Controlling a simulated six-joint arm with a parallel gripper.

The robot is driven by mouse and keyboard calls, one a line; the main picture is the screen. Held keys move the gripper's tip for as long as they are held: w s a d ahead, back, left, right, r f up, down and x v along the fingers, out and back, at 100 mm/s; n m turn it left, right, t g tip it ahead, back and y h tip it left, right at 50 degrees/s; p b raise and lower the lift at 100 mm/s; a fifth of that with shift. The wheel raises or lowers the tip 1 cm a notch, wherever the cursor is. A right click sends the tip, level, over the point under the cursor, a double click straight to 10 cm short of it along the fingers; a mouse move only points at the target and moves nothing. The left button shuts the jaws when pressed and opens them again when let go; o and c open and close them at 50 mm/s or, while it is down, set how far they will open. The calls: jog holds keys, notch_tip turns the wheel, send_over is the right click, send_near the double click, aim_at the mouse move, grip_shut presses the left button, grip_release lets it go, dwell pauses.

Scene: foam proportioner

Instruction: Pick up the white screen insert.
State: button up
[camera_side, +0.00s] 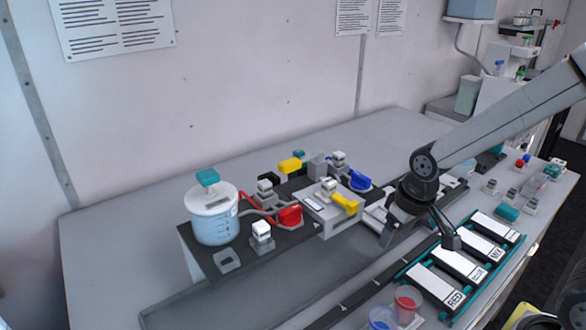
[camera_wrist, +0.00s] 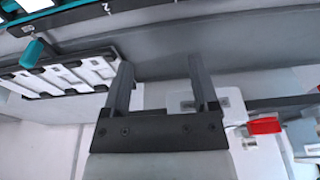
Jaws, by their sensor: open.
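My gripper (camera_side: 420,240) is open, with its two dark fingers apart, over the bench between the device and the labelled tray. In the wrist view my gripper (camera_wrist: 157,68) has nothing held between its fingers. I cannot tell for sure which part is the white screen insert. All of these are apart from my gripper.
A white tank with a teal cap (camera_side: 213,218), a red lever (camera_side: 290,215), a yellow lever (camera_side: 346,204) and a blue lever (camera_side: 359,181) are to the left. A teal-edged tray of labelled white panels (camera_side: 436,287) is front right. Red (camera_side: 407,299) and blue (camera_side: 382,319) cups stand at the front.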

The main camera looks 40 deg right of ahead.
jog(key=w+r+m+g, duration=0.1)
jog(key=w+r, duration=0.5)
jog(key=r, duration=0.2)
notch_tip(320, 180, up, 6)
jog(key=n+g, duration=0.1)
send_over(339, 153)
jog(key=shift+f, duration=3.95)
grip_shut()
